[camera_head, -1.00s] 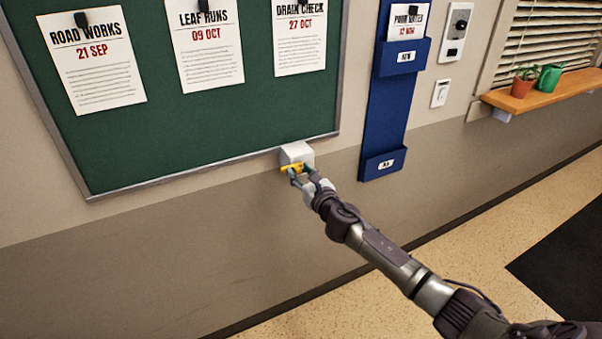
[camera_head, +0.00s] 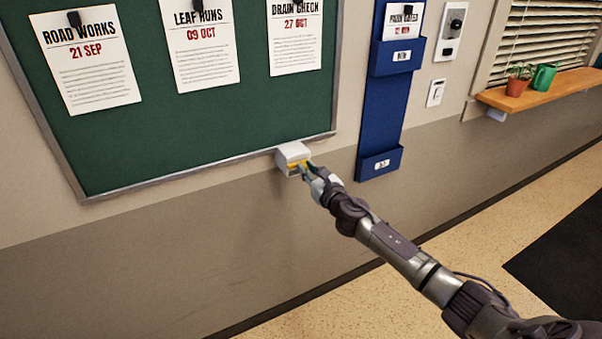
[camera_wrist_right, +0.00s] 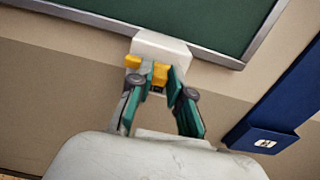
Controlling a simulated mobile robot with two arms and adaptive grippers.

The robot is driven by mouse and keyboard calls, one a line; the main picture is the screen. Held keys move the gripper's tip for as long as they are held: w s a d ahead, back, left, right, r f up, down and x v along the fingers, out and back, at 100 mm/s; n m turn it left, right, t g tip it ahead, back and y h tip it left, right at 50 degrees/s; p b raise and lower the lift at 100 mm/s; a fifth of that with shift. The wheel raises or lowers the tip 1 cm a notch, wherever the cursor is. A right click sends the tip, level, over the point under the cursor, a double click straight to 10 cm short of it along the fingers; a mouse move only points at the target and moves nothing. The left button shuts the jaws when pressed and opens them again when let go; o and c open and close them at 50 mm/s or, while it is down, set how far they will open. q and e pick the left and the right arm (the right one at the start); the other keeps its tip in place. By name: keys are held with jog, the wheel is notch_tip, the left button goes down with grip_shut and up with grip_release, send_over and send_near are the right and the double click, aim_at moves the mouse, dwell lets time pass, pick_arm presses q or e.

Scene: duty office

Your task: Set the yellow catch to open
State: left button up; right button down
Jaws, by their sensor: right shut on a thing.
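The yellow catch (camera_head: 293,168) sits on the underside of a white housing (camera_head: 292,152) at the bottom edge of the green board. In the right wrist view, the catch (camera_wrist_right: 132,61) shows partly left of the fingers and partly between them, against the white housing (camera_wrist_right: 160,44). My right gripper (camera_head: 305,170) reaches it from the lower right. In the wrist view, its teal-padded fingers (camera_wrist_right: 160,80) are shut on the catch's yellow part. The fingers hide some of the catch. My left gripper is in neither view.
The green notice board (camera_head: 150,140) with paper notices hangs above. A blue wall holder (camera_head: 379,115) is mounted just right of the housing. The wall below is clear.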

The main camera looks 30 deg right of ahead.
jog(key=c, duration=1.1)
grip_release()
jog(key=shift+d, duration=0.35)
jog(key=shift+a, duration=0.1)
jog(key=shift+s, duration=0.2)
jog(key=s, duration=1.1)
jog(key=shift+s, duration=0.35)
